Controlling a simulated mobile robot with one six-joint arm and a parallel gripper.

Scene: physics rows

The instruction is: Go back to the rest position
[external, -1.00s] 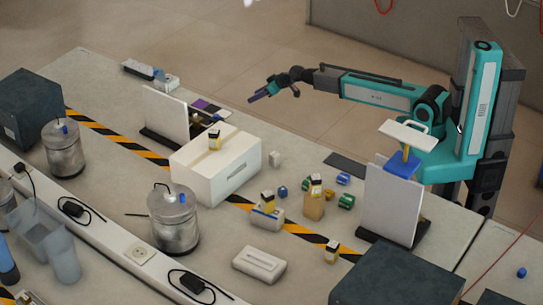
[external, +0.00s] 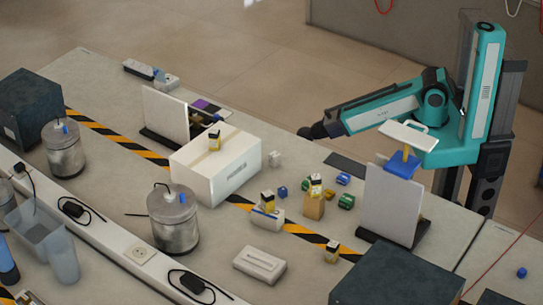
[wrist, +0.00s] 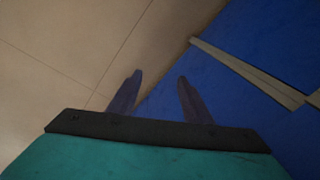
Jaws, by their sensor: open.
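My gripper (wrist: 159,78) shows in the wrist view with its two dark fingers spread apart and nothing between them. The left finger lies over tan floor and the right one over a blue surface (wrist: 260,48).
The table holds a white box (external: 230,185), two metal canisters (external: 172,232) (external: 63,160), upright white panels (external: 388,205) (external: 165,115) and several small blocks. A dark box (external: 400,275) stands at the front right. Open floor (external: 240,50) lies behind the table.

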